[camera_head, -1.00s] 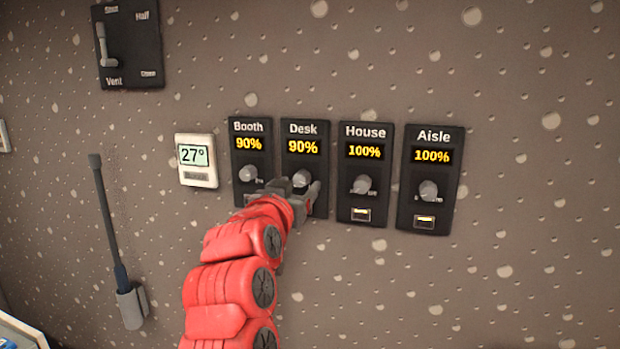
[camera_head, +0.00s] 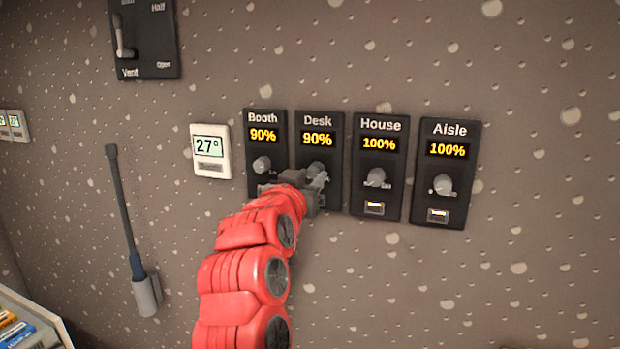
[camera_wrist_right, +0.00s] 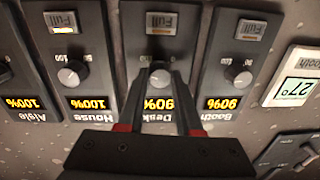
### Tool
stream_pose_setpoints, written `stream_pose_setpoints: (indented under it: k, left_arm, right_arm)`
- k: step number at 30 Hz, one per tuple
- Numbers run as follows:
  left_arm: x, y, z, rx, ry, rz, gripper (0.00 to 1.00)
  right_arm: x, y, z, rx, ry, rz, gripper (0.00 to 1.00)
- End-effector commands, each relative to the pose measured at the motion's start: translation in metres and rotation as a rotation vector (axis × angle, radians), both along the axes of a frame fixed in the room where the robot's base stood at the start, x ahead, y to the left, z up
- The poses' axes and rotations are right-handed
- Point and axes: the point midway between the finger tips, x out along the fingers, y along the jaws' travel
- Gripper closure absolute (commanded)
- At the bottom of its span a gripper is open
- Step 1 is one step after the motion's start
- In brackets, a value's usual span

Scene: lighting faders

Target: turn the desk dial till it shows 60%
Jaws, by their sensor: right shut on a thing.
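The Desk panel (camera_head: 318,122) is on the wall, second from the left in a row of dark panels, and its display reads 90%. Its grey dial (camera_head: 316,169) sits below the display, partly hidden by my right gripper (camera_head: 318,182). In the right wrist view, which is upside down, the Desk dial (camera_wrist_right: 160,78) shows between the two fingers of my right gripper (camera_wrist_right: 159,75). The fingers are closed around the dial. My left gripper is in neither view.
The Booth panel (camera_head: 264,119) reads 90%, close on the left. The House panel (camera_head: 379,125) and the Aisle panel (camera_head: 450,130) read 100%. A white 27° thermostat (camera_head: 209,147) and a lever panel (camera_head: 155,40) are further left. A dark rod in a holder (camera_head: 147,296) hangs lower left.

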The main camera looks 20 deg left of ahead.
Motion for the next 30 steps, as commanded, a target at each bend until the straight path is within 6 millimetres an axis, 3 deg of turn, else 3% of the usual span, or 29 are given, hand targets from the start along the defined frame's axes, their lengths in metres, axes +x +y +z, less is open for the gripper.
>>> stream_pose_setpoints:
  k: [11, 30]
  left_arm:
    - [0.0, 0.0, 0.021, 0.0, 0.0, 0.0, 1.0]
    - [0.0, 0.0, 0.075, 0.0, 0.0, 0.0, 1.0]
  right_arm:
    - [0.0, -0.001, 0.005, -0.162, 0.005, 0.0, 1.0]
    - [0.0, -0.001, 0.007, -0.76, 0.025, 0.002, 1.0]
